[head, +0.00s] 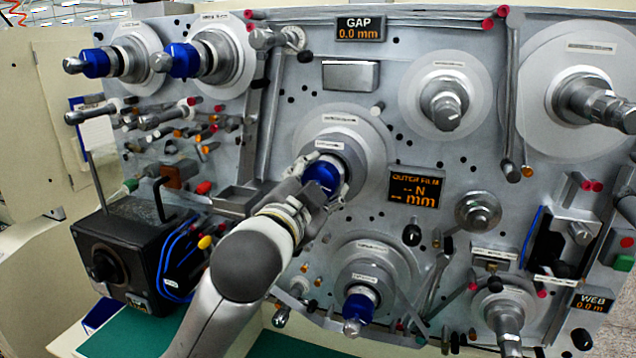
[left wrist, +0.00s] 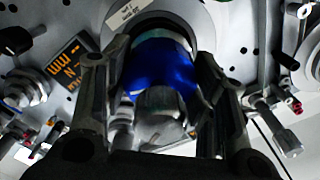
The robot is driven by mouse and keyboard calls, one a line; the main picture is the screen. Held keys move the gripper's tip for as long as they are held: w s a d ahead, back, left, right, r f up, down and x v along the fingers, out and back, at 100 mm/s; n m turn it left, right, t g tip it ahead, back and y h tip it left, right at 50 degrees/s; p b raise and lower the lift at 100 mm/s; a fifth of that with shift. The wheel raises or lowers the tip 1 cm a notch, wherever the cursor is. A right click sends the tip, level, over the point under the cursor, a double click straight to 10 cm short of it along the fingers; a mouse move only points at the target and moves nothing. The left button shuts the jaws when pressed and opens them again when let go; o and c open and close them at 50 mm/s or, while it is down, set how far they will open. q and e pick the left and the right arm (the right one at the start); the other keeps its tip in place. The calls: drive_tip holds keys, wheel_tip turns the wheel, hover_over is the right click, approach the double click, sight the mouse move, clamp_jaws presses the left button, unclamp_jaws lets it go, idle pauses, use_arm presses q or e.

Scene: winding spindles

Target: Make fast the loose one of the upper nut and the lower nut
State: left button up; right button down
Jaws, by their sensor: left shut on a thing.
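The upper nut (head: 320,176) is a blue ring on the middle spindle of the panel. My left gripper (head: 324,184) reaches it from the front and is shut on it. In the left wrist view the blue upper nut (left wrist: 160,72) sits between the two dark fingers (left wrist: 152,85), with the spindle's pale flange behind it; the fingers partly cover its sides. The lower nut (head: 358,307) is a blue ring on the spindle below, with a metal end sticking out toward me. Nothing holds it. The frames do not show which nut is loose. My right gripper is not in view.
Two more spindles with blue nuts (head: 184,61) stand at the upper left. A black box (head: 140,250) with a knob stands at the lower left. The GAP display (head: 360,28) reads 0.0 mm. The OUTER FILM display (head: 415,188) is just right of the middle spindle.

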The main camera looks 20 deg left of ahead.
use_arm(q)
drive_tip(key=shift+m, duration=1.1)
drive_tip(key=o, duration=1)
drive_tip(key=shift+o, duration=0.2)
